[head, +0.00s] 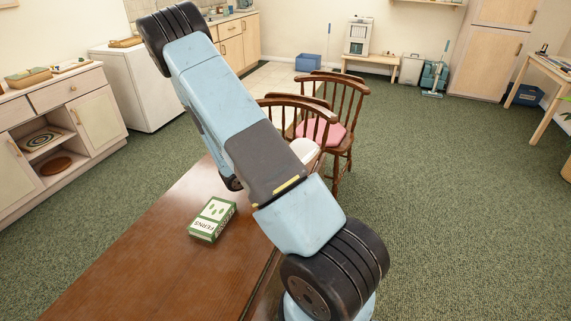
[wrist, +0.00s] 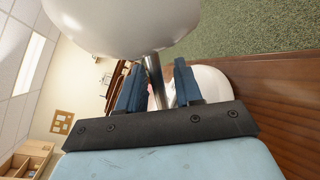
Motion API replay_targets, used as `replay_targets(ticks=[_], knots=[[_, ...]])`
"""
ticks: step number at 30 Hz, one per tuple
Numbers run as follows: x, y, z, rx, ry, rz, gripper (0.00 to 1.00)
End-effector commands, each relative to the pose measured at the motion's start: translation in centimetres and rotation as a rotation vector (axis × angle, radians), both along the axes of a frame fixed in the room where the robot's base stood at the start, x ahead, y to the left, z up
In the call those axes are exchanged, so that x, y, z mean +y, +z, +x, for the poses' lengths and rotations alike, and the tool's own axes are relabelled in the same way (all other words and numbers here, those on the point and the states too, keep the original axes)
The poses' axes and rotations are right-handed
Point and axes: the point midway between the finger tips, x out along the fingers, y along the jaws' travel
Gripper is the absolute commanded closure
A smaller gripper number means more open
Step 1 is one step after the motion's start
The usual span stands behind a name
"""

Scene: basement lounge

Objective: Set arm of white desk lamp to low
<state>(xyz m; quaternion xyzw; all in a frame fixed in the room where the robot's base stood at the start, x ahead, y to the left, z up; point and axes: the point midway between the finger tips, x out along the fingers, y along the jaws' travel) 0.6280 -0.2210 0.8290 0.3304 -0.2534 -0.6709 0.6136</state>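In the wrist view, a large white rounded shade (wrist: 125,22) of the desk lamp fills the top. A grey metal lamp arm (wrist: 154,80) runs down from it, between the two blue fingers of my gripper (wrist: 157,88). The fingers are apart, with the lamp arm in the gap; I cannot tell whether either touches it. A white rounded part, likely the lamp base (wrist: 212,84), shows beyond the right finger near the wooden table. In the head view, a white piece of the lamp (head: 305,151) shows past my arm, which hides the gripper and most of the lamp.
A brown wooden table (head: 135,250) bears a green and white box marked FERNS (head: 212,218). Wooden chairs (head: 345,105) with a pink cushion stand behind the table. A cabinet (head: 60,120) is at left.

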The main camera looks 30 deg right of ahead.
Motion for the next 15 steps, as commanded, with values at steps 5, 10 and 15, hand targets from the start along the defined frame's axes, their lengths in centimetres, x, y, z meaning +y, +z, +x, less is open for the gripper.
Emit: replay_targets(ticks=[5, 10, 15], knots=[[0.1, 0.0, 0.1, 0.000, 0.003, 0.000, 0.62], [0.5, 0.1, 0.1, -0.001, 0.004, 0.000, 0.62], [2.6, 0.3, 0.2, -0.002, 0.007, 0.001, 0.62]])
